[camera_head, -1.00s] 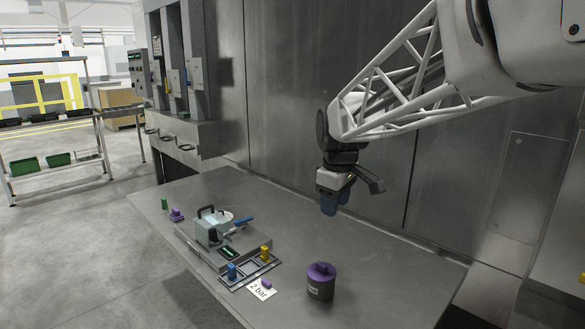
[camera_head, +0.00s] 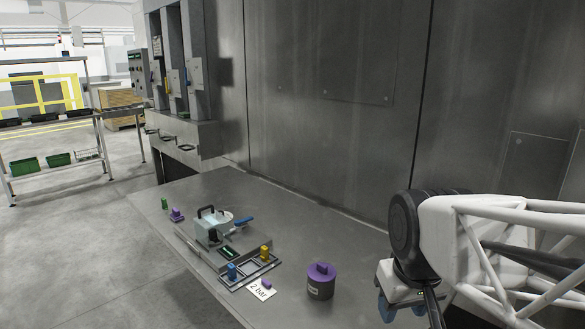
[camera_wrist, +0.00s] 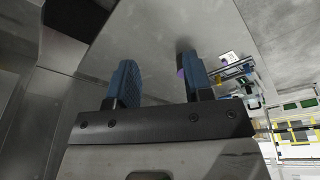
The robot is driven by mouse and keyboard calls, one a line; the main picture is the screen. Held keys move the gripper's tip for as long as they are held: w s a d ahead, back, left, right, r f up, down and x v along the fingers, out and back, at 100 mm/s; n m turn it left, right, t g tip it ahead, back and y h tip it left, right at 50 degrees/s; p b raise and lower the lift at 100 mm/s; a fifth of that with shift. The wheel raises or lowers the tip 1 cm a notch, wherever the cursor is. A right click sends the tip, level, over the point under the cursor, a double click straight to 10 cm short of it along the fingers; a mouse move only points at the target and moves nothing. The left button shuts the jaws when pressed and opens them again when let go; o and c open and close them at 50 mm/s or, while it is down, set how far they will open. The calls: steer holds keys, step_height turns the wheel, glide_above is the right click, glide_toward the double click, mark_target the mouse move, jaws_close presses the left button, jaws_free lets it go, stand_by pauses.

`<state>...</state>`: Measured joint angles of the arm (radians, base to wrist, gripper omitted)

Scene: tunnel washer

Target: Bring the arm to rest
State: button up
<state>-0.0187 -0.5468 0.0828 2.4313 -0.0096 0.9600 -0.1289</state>
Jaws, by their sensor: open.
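My gripper (camera_wrist: 158,82) is open and empty in the wrist view, its two blue fingers apart with bare grey table surface between and beyond them. In the head view my gripper (camera_head: 400,308) is at the lower right, mostly hidden behind my own wrist and arm links. It is to the right of the purple-topped dark cylinder (camera_head: 320,288) and apart from it.
The metal table (camera_head: 240,200) holds a device with a blue-handled lever (camera_head: 212,228), a small tray (camera_head: 262,272) with blue and yellow pegs, a "2 bar" card (camera_head: 259,291), and purple (camera_head: 177,214) and green (camera_head: 165,203) pieces. A steel wall (camera_head: 330,120) stands behind.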

steer(key=s+f+m, duration=0.2)
steer(key=s+f, duration=0.1)
steer(key=s, duration=0.2)
steer(key=shift+s+d, duration=0.2)
steer(key=shift+d, duration=0.25)
steer(key=shift+r, duration=0.1)
stand_by(4.2)
steer(key=w+a+r+n+h, duration=0.15)
steer(key=w+a+n, duration=0.25)
steer(key=w, duration=0.8)
steer(key=w+a+r+n, duration=0.3)
steer(key=w+a+n, duration=0.15)
steer(key=w, duration=0.75)
steer(key=w+a+r+n, duration=0.2)
steer(key=w+a+n, duration=0.15)
steer(key=w, duration=0.85)
steer(key=w+a+f+n, duration=0.4)
steer(key=w+a+f, duration=0.1)
steer(key=w+a, duration=0.3)
steer(key=w+a+f+n+h, duration=0.1)
steer(key=w+a+f+n, duration=0.4)
steer(key=w+a, duration=0.4)
steer(key=w+a+f+n+h, duration=0.1)
steer(key=w+a+f+n, duration=0.4)
steer(key=w+a, duration=0.4)
steer(key=shift+w+a+f, duration=0.1)
steer(key=shift+w+a, duration=0.05)
steer(key=shift+w, duration=1.3)
